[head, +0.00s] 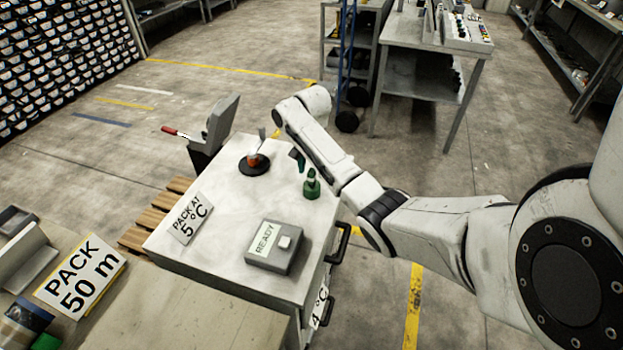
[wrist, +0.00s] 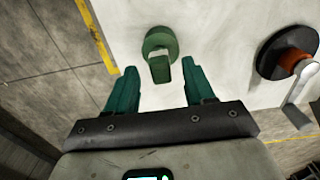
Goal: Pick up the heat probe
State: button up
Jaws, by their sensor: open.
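A green object with a round base (head: 311,185) stands on the pale cabinet top near its right edge. It looks like the heat probe, but no label on it is legible. In the wrist view, the green object (wrist: 160,43) is ahead of my gripper (wrist: 159,75), with its narrow upper part between the two green fingertips. The fingers are open, with a visible gap on each side of it. In the head view, my gripper (head: 297,158) is partly hidden by my wrist, just behind the green object.
A black disc (head: 254,166) bearing an orange and metal piece stands to the left on the cabinet top.

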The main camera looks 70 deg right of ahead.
aim_at(312, 182)
jog(key=shift+f, duration=1.35)
jog(key=shift+c, duration=0.2)
grip_shut()
jog(key=shift+r, duration=0.15)
